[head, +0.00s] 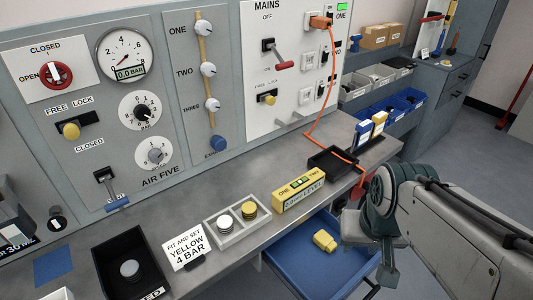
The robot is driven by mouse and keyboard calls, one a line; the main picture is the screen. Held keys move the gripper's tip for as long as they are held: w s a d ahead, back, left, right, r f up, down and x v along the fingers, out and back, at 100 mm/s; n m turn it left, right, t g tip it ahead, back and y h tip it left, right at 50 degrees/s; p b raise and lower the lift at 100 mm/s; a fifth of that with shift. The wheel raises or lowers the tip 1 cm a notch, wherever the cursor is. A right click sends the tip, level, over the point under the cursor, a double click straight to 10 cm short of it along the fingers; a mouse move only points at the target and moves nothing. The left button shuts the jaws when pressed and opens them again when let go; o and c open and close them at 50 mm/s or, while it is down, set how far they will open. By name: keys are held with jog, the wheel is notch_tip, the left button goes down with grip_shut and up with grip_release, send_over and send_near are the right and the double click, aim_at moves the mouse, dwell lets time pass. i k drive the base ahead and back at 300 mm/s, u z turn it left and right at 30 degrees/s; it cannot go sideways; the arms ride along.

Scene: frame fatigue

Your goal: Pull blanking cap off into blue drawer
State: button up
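A blue cap (215,143) sits on the lower end of the vertical yellow pipe (206,78), below the valve marked THREE; it looks like the blanking cap. The blue drawer (292,262) is pulled out under the bench front. A yellow block-like piece (324,240) lies inside it. My gripper (387,276) hangs low at the right, beside the drawer's right side and far from the cap. Its fingers are seen nearly edge-on and partly merge with the wrist, so its opening is unclear.
On the bench (180,222) stand a grey tray of discs (237,232), a yellow level (298,193), a sign (186,250) and black trays (135,241). An orange cable (334,78) hangs from the MAINS panel onto the bench. Open floor (440,140) lies at right.

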aim_at(313, 255)
jog(key=k, duration=1)
jog(key=u, duration=1.65)
jog(key=i, duration=1.2)
jog(key=z, duration=2.5)
